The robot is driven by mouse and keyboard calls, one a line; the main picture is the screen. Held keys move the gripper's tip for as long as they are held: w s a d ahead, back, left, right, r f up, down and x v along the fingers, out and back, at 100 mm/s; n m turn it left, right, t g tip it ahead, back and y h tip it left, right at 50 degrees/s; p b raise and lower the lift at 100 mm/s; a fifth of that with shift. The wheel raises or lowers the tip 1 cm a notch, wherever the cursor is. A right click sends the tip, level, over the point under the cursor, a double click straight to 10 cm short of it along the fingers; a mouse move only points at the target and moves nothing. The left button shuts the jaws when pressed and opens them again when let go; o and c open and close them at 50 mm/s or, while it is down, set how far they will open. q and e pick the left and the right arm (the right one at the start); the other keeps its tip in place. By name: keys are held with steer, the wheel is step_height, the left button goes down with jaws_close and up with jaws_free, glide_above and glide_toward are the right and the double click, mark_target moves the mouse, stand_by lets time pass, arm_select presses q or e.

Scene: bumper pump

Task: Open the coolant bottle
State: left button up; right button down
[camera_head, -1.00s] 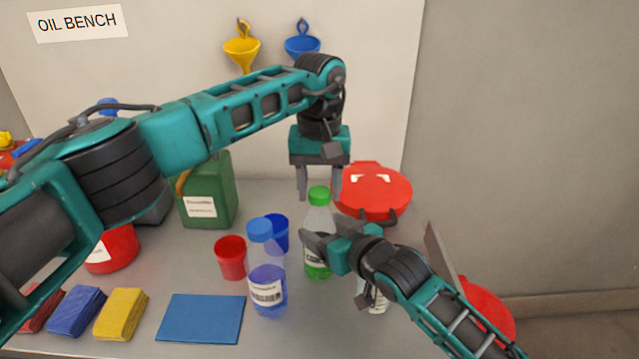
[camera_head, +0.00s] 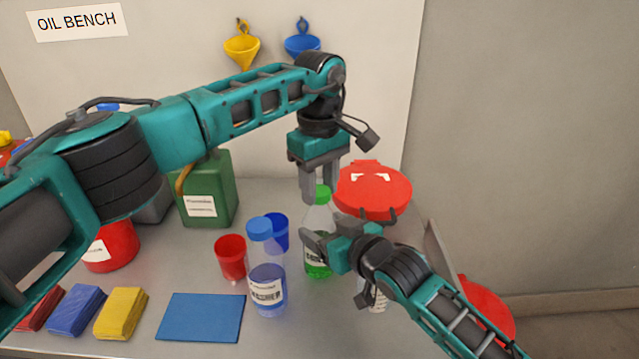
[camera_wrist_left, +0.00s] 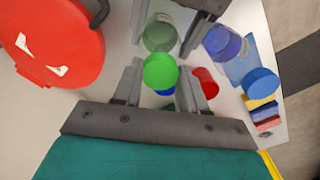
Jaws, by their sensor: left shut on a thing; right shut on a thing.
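A clear bottle with green liquid (camera_head: 318,268) and a green cap (camera_head: 322,194) stands upright on the bench; its label is too small to read. My left gripper (camera_head: 320,193) comes down from above and is shut on the green cap. The cap also shows between its fingers in the left wrist view (camera_wrist_left: 161,71). The cap still sits at the bottle's top; whether it is loose cannot be told. My right gripper (camera_head: 318,238) is shut around the bottle's body from the right, below the cap, and hides part of it.
A blue-capped bottle (camera_head: 267,290), a red cup (camera_head: 231,258) and a blue cup (camera_head: 276,230) stand close on the left. A red container (camera_head: 375,190) is behind on the right. A blue mat (camera_head: 200,318) and folded cloths (camera_head: 121,314) lie in front. A green canister (camera_head: 208,190) stands farther back.

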arm_select(q)
steer(key=n, duration=1.2)
steer(key=shift+n, duration=0.3)
steer(key=n, duration=1)
steer(key=shift+n, duration=0.4)
steer(key=n, duration=0.5)
steer(key=shift+r, duration=0.1)
steer(key=n, duration=0.5)
steer(key=shift+n, duration=0.4)
steer(key=n, duration=1.1)
steer(key=shift+n, duration=0.3)
